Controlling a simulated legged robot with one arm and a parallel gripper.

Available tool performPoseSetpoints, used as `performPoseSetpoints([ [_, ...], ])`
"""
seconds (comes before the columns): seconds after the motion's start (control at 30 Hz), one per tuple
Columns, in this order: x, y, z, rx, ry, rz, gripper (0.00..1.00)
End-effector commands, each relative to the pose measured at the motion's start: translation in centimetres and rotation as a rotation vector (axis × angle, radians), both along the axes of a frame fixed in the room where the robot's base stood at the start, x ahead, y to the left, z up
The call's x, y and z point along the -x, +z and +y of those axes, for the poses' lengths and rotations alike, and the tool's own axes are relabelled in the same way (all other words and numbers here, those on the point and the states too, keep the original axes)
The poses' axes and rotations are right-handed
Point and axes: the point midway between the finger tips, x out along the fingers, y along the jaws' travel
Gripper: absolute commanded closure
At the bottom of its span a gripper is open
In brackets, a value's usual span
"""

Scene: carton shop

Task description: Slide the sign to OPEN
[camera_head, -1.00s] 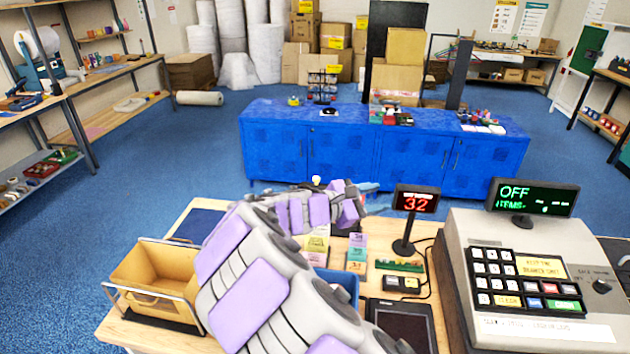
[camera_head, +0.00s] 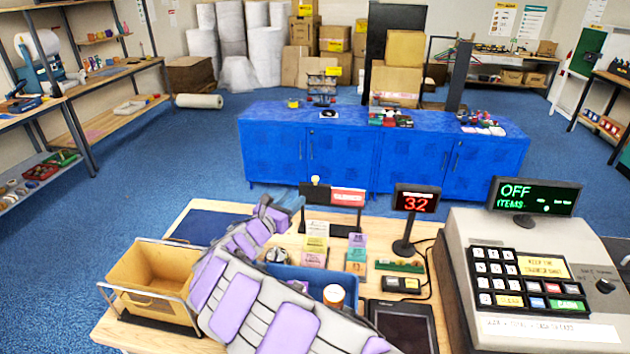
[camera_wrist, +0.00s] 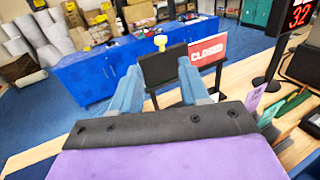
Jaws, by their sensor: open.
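The sign (camera_head: 348,197) stands at the back edge of the counter in the head view. Its red face reads CLOSED in the wrist view (camera_wrist: 208,50). A black panel (camera_wrist: 163,66) covers its left part, with a pale yellow knob (camera_wrist: 160,41) on top. The knob also shows in the head view (camera_head: 315,180). My gripper (camera_wrist: 158,88) is open, its two blue fingers apart on either side of the black panel in the picture. I cannot tell whether either finger touches the panel.
On the counter, a red 32 display (camera_head: 416,199) and a cash register (camera_head: 540,275) stand right of the sign. Small coloured cards (camera_head: 356,250), a blue tray (camera_head: 315,277) and an orange-lidded jar (camera_head: 333,296) sit in front. A tan bin (camera_head: 155,272) is at left.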

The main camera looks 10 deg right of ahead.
Motion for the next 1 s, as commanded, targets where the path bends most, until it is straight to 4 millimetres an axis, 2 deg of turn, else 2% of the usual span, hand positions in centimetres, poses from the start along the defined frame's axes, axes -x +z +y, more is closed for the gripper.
performPoseSetpoints([
  [0.3,-4.9,-0.3,-4.1,-0.004,-0.003,0.000,0.55],
  [0.6,-8.8,-0.2,-7.5,-0.002,-0.003,-0.001,0.55],
  [0.8,-10.0,0.0,-8.6,0.001,-0.003,-0.002,0.55],
  [1.0,-10.3,0.1,-8.7,0.003,-0.002,-0.003,0.55],
])
